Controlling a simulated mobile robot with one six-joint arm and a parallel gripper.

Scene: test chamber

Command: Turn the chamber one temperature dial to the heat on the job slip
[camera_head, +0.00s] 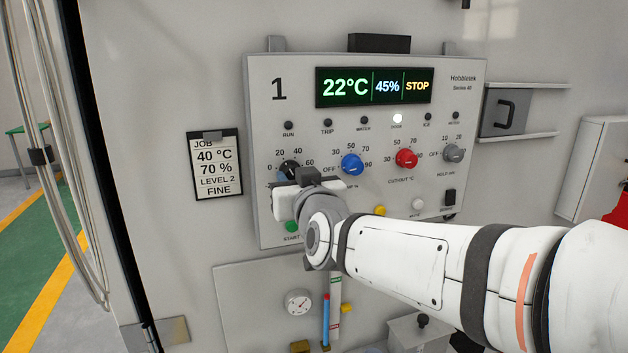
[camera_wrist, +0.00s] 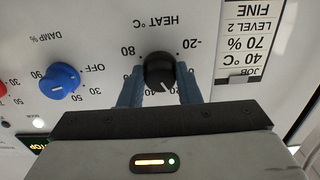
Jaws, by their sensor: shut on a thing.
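The chamber one panel (camera_head: 460,105) carries a black heat dial (camera_head: 290,168) at the left of its dial row. My gripper (camera_wrist: 160,80) is shut on this dial (camera_wrist: 159,68), with one blue finger on each side. In the wrist view the panel appears upside down. The dial's white mark points down and slightly right there, near partly hidden scale numbers; I cannot read its exact setting. The job slip (camera_head: 216,165) reads 40 °C, 70 %, LEVEL 2, FINE. The display (camera_head: 374,87) reads 22°C, 45%, STOP.
A blue damp dial (camera_head: 352,164), a red dial (camera_head: 406,159) and a grey dial (camera_head: 453,153) stand to the right on the panel. A green button (camera_head: 291,227) is below my gripper.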

